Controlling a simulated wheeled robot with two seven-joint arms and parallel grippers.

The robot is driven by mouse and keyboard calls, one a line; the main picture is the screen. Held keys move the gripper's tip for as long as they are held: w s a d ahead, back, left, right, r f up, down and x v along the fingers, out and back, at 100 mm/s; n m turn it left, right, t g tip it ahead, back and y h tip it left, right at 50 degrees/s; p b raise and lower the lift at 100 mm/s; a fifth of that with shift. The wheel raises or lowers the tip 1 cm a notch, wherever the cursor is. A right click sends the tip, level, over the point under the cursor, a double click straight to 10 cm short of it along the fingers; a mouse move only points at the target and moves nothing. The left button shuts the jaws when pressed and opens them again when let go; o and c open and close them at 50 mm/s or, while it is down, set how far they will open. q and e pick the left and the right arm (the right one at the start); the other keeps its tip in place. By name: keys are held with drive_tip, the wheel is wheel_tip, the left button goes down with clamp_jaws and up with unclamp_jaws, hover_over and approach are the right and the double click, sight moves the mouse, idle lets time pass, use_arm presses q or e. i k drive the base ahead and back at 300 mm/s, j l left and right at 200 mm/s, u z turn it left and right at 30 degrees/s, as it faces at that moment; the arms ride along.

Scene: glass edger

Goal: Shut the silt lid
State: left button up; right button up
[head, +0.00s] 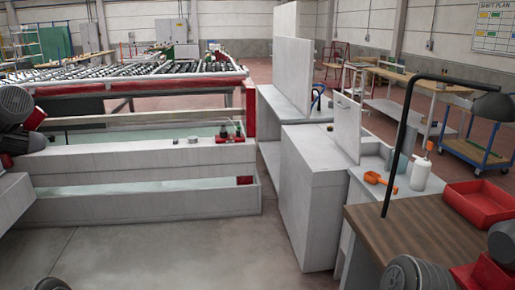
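Parts of my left arm show at the left edge, and parts of my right arm show at the bottom right. Neither gripper's fingers are in view, and nothing of mine touches the panel.
A brown bench (425,228) carries a red tray (480,201) and a black bent lamp arm (403,125). An orange scoop (380,183) and white bottle (420,174) stand near the box. A grey cabinet (307,205) is left of it. Floor (200,250) in front is clear.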

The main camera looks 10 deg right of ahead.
sight(348, 119)
drive_tip(key=i+z, duration=0.45)
drive_tip(key=i, duration=0.2)
drive_tip(key=i+j+z, duration=0.2)
drive_tip(key=i+z, duration=0.25)
drive_tip(key=i, duration=0.2)
drive_tip(key=i+j+z, duration=0.15)
drive_tip(key=z, duration=0.25)
drive_tip(key=i+j+z, duration=0.15)
drive_tip(key=z, duration=0.3)
drive_tip(key=i+j, duration=0.15)
drive_tip(key=j, duration=0.3)
drive_tip(key=i+j+z, duration=0.15)
drive_tip(key=j, duration=0.25)
drive_tip(key=i+j, duration=0.15)
drive_tip(key=j, duration=0.3)
drive_tip(key=i+j+z, duration=0.15)
drive_tip(key=j, duration=0.3)
drive_tip(key=i+j, duration=0.1)
drive_tip(key=j, duration=0.35)
drive_tip(key=i+j+z, duration=0.15)
drive_tip(key=j, duration=0.35)
drive_tip(key=k, duration=0.05)
